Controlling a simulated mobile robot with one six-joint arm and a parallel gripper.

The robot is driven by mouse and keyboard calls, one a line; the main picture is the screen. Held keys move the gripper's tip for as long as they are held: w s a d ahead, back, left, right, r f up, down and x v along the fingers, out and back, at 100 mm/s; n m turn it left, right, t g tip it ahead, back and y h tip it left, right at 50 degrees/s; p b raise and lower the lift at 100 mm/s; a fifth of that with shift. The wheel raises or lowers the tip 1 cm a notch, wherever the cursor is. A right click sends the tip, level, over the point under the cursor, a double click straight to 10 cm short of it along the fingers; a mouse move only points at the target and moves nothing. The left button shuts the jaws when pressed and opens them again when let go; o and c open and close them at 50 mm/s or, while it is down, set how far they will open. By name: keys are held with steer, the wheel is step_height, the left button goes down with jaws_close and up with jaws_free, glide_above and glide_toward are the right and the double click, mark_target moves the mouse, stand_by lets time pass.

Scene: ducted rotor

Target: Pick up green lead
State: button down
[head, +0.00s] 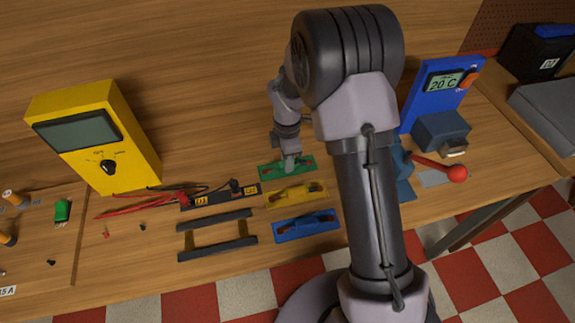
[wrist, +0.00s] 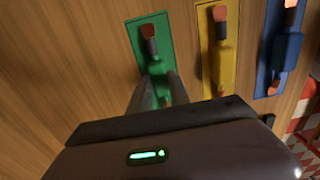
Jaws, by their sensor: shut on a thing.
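The green lead (head: 273,170) lies on a green plate on the wooden table in the head view. In the wrist view the green lead (wrist: 153,66) has an orange-brown tip and a dark collar at its far end. My gripper (head: 290,160) reaches down onto it from above. In the wrist view the fingers of my gripper (wrist: 158,88) are shut on the lead's middle. The lead appears still at its plate; I cannot tell whether it is lifted. The near part of the lead is partly hidden by my gripper.
A yellow lead (head: 297,194) and a blue lead (head: 306,225) lie in line in front of the green one. A black holder (head: 220,195) with red leads is to the left, near a yellow meter (head: 93,137). A blue device (head: 436,92) stands right.

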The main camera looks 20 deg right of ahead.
steer(key=shift+r, duration=0.5)
steer(key=r+p, duration=0.1)
steer(key=r, duration=0.1)
steer(key=shift+s+r+p, duration=0.35)
steer(key=shift+s+r, duration=0.05)
steer(key=s, duration=0.9)
steer(key=s+r+p, duration=0.1)
steer(key=s, duration=0.4)
steer(key=shift+s+r, duration=0.1)
steer(key=shift+s, duration=0.65)
